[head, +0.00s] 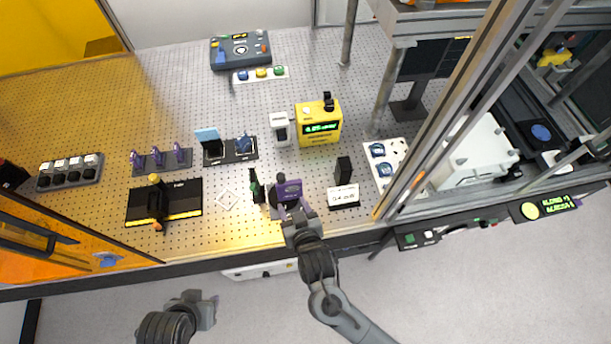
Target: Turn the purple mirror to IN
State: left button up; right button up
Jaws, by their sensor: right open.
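A purple block (289,190), which looks like the purple mirror, stands near the front edge of the perforated table (240,180), beside a dark post. My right gripper (291,211) is open just in front of it, its fingers close to the block's lower part. I cannot tell whether they touch it. The gripper hides the block's base, and no IN mark is readable. My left gripper (207,300) is low in the picture, off the table's front edge and away from the mirror; its jaw opening is unclear.
A slim dark post with green (256,188) stands just left of the block. A white labelled stand (343,196) is to its right. A metal frame post (440,115) rises at right.

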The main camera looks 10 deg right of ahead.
aim_at(281, 177)
jog(key=shift+t, duration=0.3)
jog(key=x, duration=0.3)
jog(key=r+x, duration=0.1)
jog(key=x, duration=0.2)
jog(key=r+x, duration=0.1)
jog(key=x, duration=0.3)
jog(key=shift+w+a+r, duration=0.1)
jog(key=shift+w+a, duration=0.2)
jog(key=shift+w, duration=0.2)
jog(key=shift+x, duration=0.95)
jog(key=c, duration=1)
jog(key=shift+o, duration=0.2)
